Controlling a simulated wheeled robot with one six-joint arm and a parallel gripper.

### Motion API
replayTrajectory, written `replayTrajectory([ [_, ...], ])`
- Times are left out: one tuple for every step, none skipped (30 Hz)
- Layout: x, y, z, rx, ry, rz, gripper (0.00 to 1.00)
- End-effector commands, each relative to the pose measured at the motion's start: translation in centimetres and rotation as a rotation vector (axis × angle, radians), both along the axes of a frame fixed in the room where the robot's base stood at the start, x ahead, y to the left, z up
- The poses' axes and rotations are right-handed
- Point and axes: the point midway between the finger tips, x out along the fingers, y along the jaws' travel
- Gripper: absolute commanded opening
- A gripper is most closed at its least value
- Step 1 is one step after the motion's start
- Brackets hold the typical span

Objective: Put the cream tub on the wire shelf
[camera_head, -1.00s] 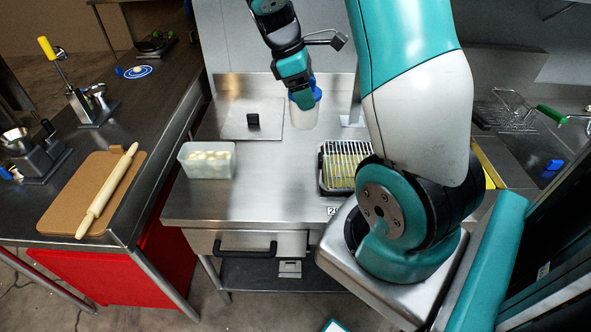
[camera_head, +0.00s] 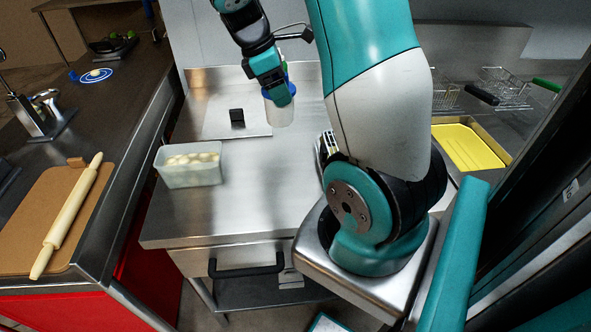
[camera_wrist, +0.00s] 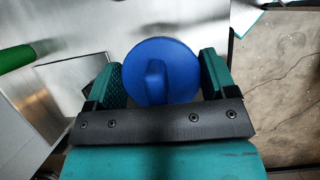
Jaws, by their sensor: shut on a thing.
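The cream tub (camera_head: 279,113) is a pale, cloudy tub with a blue lid. My gripper (camera_head: 277,88) is shut on it near the top and holds it upright over the back of the steel counter. In the wrist view, the round blue lid (camera_wrist: 180,62) with its raised grip sits between the two fingers, which cover its sides. The tub's body is hidden below the lid there. I cannot clearly make out a wire shelf. A small wire rack (camera_head: 326,146) shows on the counter, mostly hidden behind my arm.
A steel cover with a black knob (camera_head: 237,117) lies behind a clear bin of pale dough balls (camera_head: 190,165). A board with a rolling pin (camera_head: 69,213) is on the left counter. Wire baskets (camera_head: 505,85) and a yellow pan (camera_head: 465,147) are right. The counter's front middle is clear.

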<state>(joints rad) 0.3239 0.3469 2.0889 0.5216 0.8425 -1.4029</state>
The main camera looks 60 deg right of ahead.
Motion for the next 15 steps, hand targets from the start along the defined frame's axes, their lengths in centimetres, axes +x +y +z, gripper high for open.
replayTrajectory([
  [-0.1, 0.0, -0.8, 0.001, 0.005, 0.0, 0.45],
  [-0.1, 0.0, -1.4, 0.002, 0.006, 0.001, 0.45],
  [-0.1, 0.1, -2.3, 0.003, 0.008, 0.0, 0.45],
  [-0.1, 0.1, -3.0, 0.003, 0.008, 0.001, 0.45],
  [-0.1, 0.1, -3.9, 0.004, 0.01, 0.001, 0.45],
  [-0.2, 0.1, -5.0, 0.004, 0.01, 0.001, 0.45],
  [-0.2, 0.1, -5.9, 0.005, 0.009, 0.0, 0.45],
  [-0.1, 0.1, -6.7, 0.005, 0.009, 0.0, 0.45],
  [-0.2, 0.1, -7.8, 0.004, 0.01, -0.001, 0.45],
  [-0.2, 0.1, -8.7, 0.005, 0.01, -0.001, 0.45],
  [-0.2, 0.0, -9.5, 0.005, 0.01, -0.001, 0.45],
  [-0.2, 0.0, -10.6, 0.005, 0.01, -0.001, 0.45],
  [-0.3, 0.0, -11.4, 0.004, 0.009, -0.002, 0.45],
  [-0.2, 0.0, -12.1, 0.003, 0.008, -0.002, 0.45],
  [-0.2, 0.0, -13.0, 0.004, 0.007, -0.002, 0.45],
])
